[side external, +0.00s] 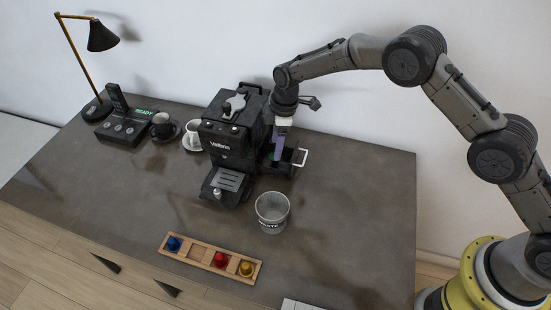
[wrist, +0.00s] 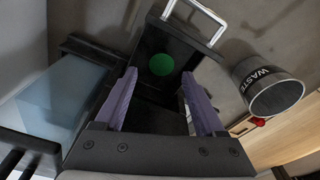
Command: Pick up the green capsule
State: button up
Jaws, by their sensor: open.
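The green capsule (wrist: 161,64) shows as a round green disc in the dark open compartment (wrist: 200,62) at the side of the coffee machine (side external: 228,135). In the side view my gripper (side external: 279,153) points down at the compartment beside the machine. In the wrist view the capsule lies beyond the fingertips, between their lines; I cannot tell the exact gap.
A light metal handle (side external: 301,157) edges the compartment. A waste bin (side external: 272,212) stands in front. A wooden holder (side external: 187,260) carries blue, red and yellow capsules and has an empty slot. Cups, a control box (side external: 125,127) and a lamp stand left. The counter's right side is clear.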

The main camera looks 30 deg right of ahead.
jog(key=shift+a+f, duration=0.15)
jog(key=shift+f, duration=1.75)
grip_shut()
